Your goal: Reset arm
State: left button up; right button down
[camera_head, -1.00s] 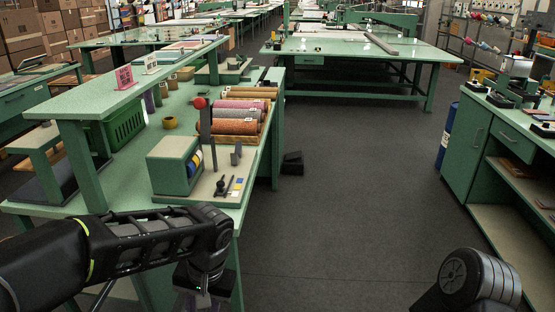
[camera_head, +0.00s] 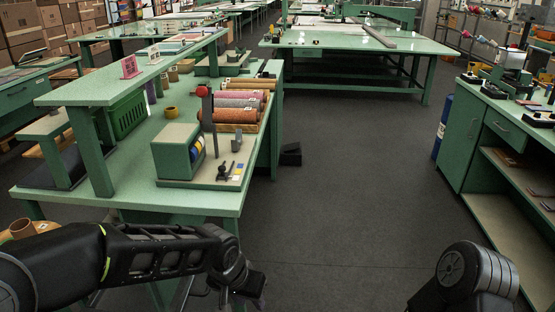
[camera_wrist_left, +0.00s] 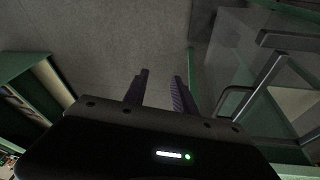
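My left arm (camera_head: 165,255) comes in from the left, in front of the near end of the green workbench. My left gripper (camera_head: 250,290) hangs low beside the bench's near right corner and is partly hidden by its wrist. In the left wrist view, the two dark fingers of the left gripper (camera_wrist_left: 160,88) stand apart with nothing between them, over grey floor. My right arm (camera_head: 468,278) shows at the lower right. Its gripper is out of view.
The green workbench (camera_head: 200,200) holds yarn rolls (camera_head: 238,113), a green crate (camera_head: 127,115) and a small boxed device (camera_head: 178,150). A green cabinet (camera_head: 462,140) stands at the right.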

pick_arm(q)
jog(key=s+d+f+h, duration=0.1)
jog(key=s+d+f, duration=0.1)
jog(key=f, duration=0.4)
jog(key=s+d+f+h, duration=0.1)
jog(key=d+f, duration=0.1)
jog(key=f, duration=0.5)
jog(key=s+a+f+n+g, duration=0.1)
jog(key=s+a+f+n, duration=0.1)
jog(key=s+f, duration=0.5)
jog(key=s+a+f+n+g, duration=0.1)
jog(key=s+a+f+n, duration=0.2)
jog(key=s+f, duration=0.4)
jog(key=s, duration=0.3)
jog(key=shift+f, duration=0.25)
